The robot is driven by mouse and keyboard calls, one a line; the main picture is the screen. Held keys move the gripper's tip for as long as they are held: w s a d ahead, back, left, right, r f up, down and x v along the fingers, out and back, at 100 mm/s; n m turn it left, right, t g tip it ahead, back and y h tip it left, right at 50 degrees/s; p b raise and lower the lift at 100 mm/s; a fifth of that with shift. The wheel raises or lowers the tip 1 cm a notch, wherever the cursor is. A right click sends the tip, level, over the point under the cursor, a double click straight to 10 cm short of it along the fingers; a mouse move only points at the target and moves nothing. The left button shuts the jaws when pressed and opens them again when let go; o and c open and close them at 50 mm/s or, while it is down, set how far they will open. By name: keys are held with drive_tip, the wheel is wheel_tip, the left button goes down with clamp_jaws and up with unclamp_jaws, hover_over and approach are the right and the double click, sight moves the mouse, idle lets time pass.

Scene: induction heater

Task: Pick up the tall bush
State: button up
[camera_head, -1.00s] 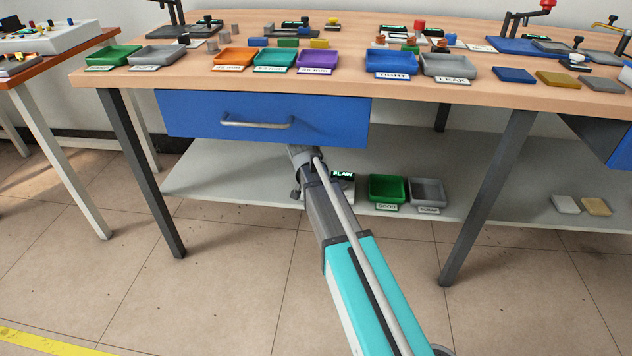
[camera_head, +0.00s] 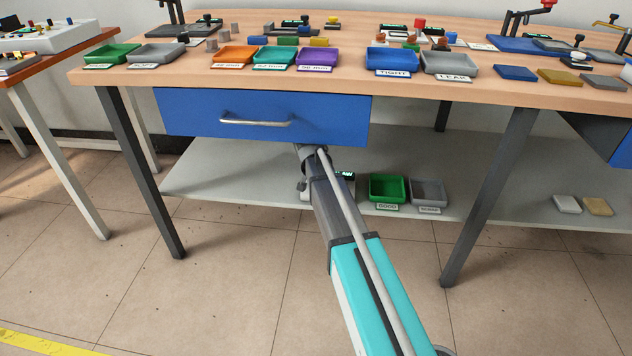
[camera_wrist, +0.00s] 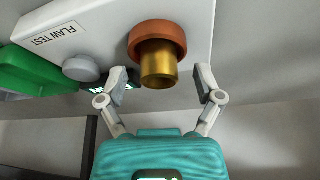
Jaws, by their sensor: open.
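In the wrist view a brass-coloured cylinder (camera_wrist: 158,69), which looks like the bush, stands out from a red-brown round collar (camera_wrist: 157,33) on a light grey box labelled FLAW TEST (camera_wrist: 105,25). My gripper (camera_wrist: 160,79) is open, one fingertip on each side of the cylinder's free end. A gap shows on both sides, and nothing is held. In the head view my arm reaches under the blue drawer to the lower shelf, where the tester (camera_head: 345,184) is partly hidden. The gripper and the bush cannot be made out there.
A grey round knob (camera_wrist: 80,68) and a green tray (camera_wrist: 30,72) lie left of the collar in the wrist view. On the shelf stand the green GOOD tray (camera_head: 387,202) and a grey tray (camera_head: 428,203). The blue drawer (camera_head: 265,118) hangs close above my arm.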

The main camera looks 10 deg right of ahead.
clamp_jaws()
idle(0.4)
drive_tip(key=shift+r, duration=0.15)
drive_tip(key=shift+r+p, duration=0.85)
drive_tip(key=shift+p, duration=0.1)
drive_tip(key=s+a, duration=0.4)
drive_tip(key=s, duration=0.3)
drive_tip(key=s+a, duration=0.5)
drive_tip(key=s, duration=0.3)
drive_tip(key=shift+s+a+f, duration=0.15)
drive_tip(key=shift+s+f, duration=0.1)
